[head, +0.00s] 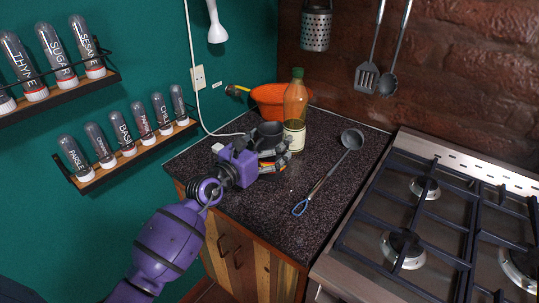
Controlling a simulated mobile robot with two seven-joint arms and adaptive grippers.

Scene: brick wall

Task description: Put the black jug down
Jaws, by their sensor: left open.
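The black jug (267,134) is a small dark vessel near the back of the speckled counter (325,198), in front of an orange bowl. It looks upright. My left gripper (279,155) reaches in from the left, close to the jug on its near side. Its fingers are open, and they and the purple gripper body hide the lower part of the jug. I cannot tell whether a finger touches the jug or whether its base rests on the counter. My right gripper is not in view.
A bottle with a green cap (296,105) stands close to the right of the jug, before the orange bowl (268,97). A ladle (331,171) lies to the right. The gas stove (420,215) borders the counter. The counter's front is clear.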

